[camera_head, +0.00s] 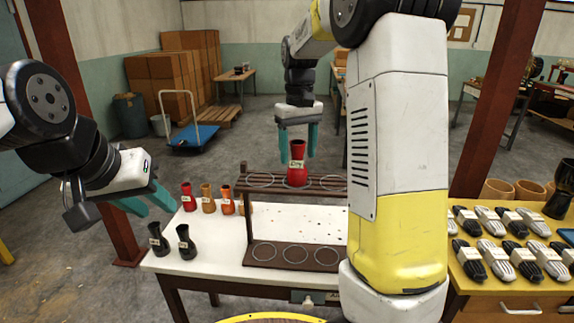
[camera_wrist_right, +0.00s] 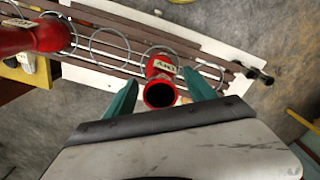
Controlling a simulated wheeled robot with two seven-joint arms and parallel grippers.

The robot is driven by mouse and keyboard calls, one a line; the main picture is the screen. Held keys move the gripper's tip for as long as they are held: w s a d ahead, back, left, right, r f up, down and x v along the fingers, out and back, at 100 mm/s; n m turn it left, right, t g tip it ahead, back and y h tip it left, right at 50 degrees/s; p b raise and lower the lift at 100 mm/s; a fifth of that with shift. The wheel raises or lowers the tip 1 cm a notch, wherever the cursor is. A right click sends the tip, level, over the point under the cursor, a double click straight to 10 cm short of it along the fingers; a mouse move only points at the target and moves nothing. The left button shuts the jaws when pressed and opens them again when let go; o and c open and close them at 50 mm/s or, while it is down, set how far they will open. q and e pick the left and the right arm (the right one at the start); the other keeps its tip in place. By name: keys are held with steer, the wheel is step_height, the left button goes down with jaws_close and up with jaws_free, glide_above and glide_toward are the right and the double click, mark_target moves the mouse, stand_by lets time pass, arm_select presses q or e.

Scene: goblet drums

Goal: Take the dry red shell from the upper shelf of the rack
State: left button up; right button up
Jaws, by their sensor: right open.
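A red shell (camera_head: 297,170) with a pale label stands upright on the upper shelf of the rack (camera_head: 244,186). I cannot read its label surely. My right gripper (camera_head: 298,156) is above it, open, pointing down, with its teal fingers on either side of the shell's top. In the right wrist view the shell's open mouth (camera_wrist_right: 160,92) lies between the spread fingertips (camera_wrist_right: 160,86), with gaps on both sides. Another red labelled shell (camera_wrist_right: 32,38) shows at the left of that view. My left gripper (camera_head: 147,200) is open and empty, left of the white table (camera_head: 215,262).
A red shell (camera_head: 188,197), a tan one (camera_head: 207,197) and an orange one (camera_head: 227,200) stand behind two black ones (camera_head: 158,239) on the table. The lower shelf (camera_head: 292,262) has empty rings. My right arm hides the rack's right end.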

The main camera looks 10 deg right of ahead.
steer(key=shift+f, duration=0.5)
steer(key=shift+c, duration=0.2)
jaws_close()
steer(key=shift+r, duration=0.1)
